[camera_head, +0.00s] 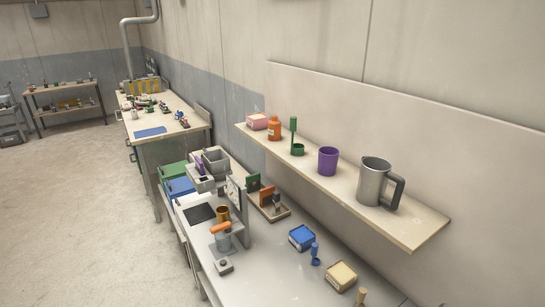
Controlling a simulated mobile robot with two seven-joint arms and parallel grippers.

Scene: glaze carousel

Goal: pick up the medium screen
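Neither of my grippers shows in the head view. I cannot tell for sure which thing is the medium screen. A small tray (273,213) on the near bench holds upright flat pieces, among them a green one (253,183) and an orange-brown one (266,195). These pieces are small and partly overlap, so their sizes and any mesh are hard to make out. A grey machine (243,210) with a dial stands left of the tray.
A wall shelf (415,232) above the bench holds a metal mug (372,181), a purple cup (328,161), a green tool (297,149) and an orange jar (274,128). A blue box (301,237) and tan box (341,275) sit on the bench. Open floor (70,220) lies left.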

